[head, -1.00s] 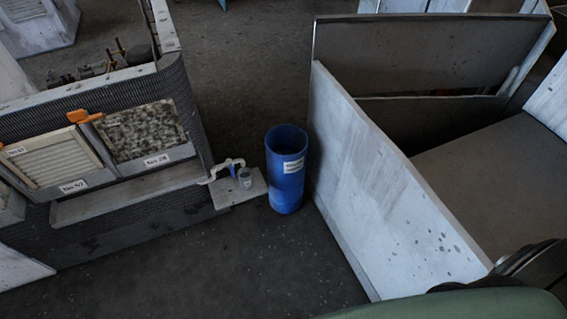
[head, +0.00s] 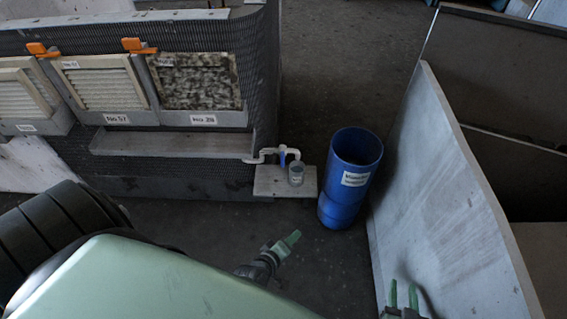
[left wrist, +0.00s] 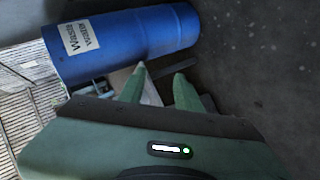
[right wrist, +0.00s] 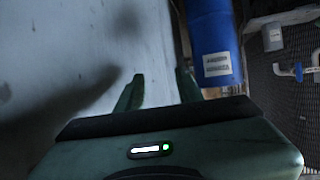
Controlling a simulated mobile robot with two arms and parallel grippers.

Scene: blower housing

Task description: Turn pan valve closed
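The pan valve (head: 282,156) is a small blue handle on a white pipe (head: 266,152) at the lower right corner of the dark mesh unit. In the head view the handle looks upright, across the level pipe run; its exact angle is too small to tell. The valve also shows at the right edge of the right wrist view (right wrist: 299,72). My left gripper (head: 290,240) is open and empty, in front of and below the valve, apart from it. My right gripper (head: 403,294) is open and empty beside the pale panel, farther from the valve.
A grey cup (head: 296,175) stands on a small ledge (head: 270,184) below the pipe. A blue waste-water barrel (head: 338,200) stands right of it. A pale panel (head: 450,190) closes off the right. Filter frames (head: 195,82) with orange latches line the mesh unit. Floor between is clear.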

